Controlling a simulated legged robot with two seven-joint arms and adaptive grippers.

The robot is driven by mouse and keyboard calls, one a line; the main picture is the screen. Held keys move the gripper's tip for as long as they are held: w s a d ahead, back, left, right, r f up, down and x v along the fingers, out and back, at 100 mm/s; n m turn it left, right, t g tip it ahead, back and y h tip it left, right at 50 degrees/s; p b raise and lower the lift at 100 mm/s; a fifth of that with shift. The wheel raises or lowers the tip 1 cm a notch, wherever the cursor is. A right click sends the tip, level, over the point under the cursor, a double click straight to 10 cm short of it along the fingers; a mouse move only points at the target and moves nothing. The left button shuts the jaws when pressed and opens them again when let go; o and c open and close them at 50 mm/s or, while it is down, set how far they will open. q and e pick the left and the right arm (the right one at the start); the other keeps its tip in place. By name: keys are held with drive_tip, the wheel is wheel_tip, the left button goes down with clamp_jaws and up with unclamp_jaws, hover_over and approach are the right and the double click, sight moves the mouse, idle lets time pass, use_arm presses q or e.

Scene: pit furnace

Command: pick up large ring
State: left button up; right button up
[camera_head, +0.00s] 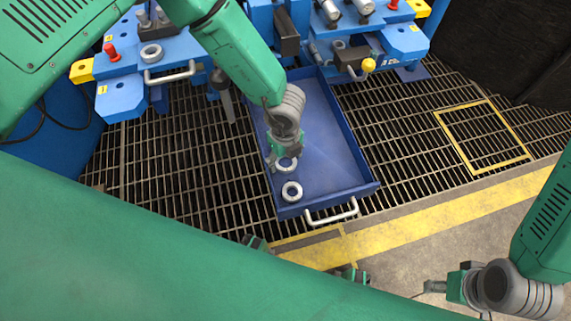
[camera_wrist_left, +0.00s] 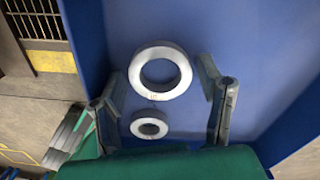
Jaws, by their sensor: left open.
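Two pale metal rings lie flat in the blue tray. In the head view one ring (camera_head: 291,191) is in full view near the tray's front end. The other ring (camera_head: 287,165) is partly hidden under my left gripper (camera_head: 281,155). In the left wrist view the large ring (camera_wrist_left: 137,70) lies above the small ring (camera_wrist_left: 138,130). I cannot tell for sure which ring is which in the head view. My left gripper, also seen in the left wrist view (camera_wrist_left: 160,82), is open and empty, with its fingers on either side of the rings. My right gripper (camera_head: 434,287) is far off at lower right.
The blue tray (camera_head: 340,170) has low raised walls and a metal handle (camera_head: 332,214) at its front. Blue machinery (camera_head: 280,22) stands at its back. Floor grating (camera_head: 170,180) lies on both sides. The right part of the tray is clear.

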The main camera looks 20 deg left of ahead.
use_arm(q)
drive_tip(key=shift+f, duration=0.4)
drive_tip(key=shift+d+r, duration=0.1)
drive_tip(key=c, duration=1.1)
drive_tip(key=shift+r, duration=0.1)
wheel_tip(320, 180, up, 18)
drive_tip(key=p, duration=0.7)
